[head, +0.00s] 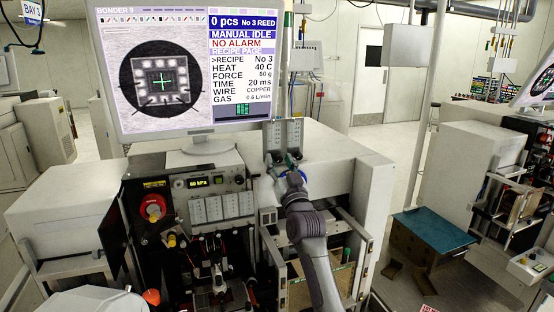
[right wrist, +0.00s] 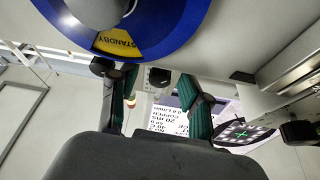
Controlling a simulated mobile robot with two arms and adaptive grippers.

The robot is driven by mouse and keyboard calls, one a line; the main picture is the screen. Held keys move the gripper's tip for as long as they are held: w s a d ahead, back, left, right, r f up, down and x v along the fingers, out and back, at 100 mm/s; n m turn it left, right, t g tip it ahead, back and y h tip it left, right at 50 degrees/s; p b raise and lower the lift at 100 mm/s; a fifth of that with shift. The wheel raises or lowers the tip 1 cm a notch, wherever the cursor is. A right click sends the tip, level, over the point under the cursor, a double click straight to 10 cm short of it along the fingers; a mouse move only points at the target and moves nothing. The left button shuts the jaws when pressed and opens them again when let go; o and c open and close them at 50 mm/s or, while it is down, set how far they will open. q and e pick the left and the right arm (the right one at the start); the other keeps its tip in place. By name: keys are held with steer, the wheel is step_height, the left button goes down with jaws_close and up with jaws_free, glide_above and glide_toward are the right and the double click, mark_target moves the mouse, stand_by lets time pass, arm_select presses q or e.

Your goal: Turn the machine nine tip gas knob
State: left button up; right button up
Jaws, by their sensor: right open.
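Machine nine carries the screen (head: 195,70) headed "BONDER 9" and a dark front panel. In the right wrist view a large blue dial (right wrist: 185,25) with a yellow "STANDBY" field and a grey hub fills the top edge, close to my fingers. I cannot tell for sure whether it is the tip gas knob. My right gripper (head: 287,168) is at the machine's top right; it also shows in the right wrist view (right wrist: 160,100). Its two fingers are apart, with a small black part (right wrist: 158,77) seen between them. The arm hides part of the machine. My left gripper is out of view.
The front panel has a red round knob (head: 152,208), a lit pressure readout (head: 199,183) and a small black knob (head: 238,180). A grey upright unit (head: 284,138) stands behind my right gripper.

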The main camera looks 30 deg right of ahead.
steer(key=shift+s, duration=0.15)
steer(key=shift+c, duration=2)
jaws_close()
steer(key=shift+n+b, duration=0.3)
steer(key=shift+n, duration=0.3)
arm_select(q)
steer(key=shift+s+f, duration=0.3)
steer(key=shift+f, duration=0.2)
arm_select(e)
steer(key=shift+r+n+t+y, duration=0.1)
steer(key=shift+n+t+y, duration=0.2)
steer(key=shift+n+y, duration=0.5)
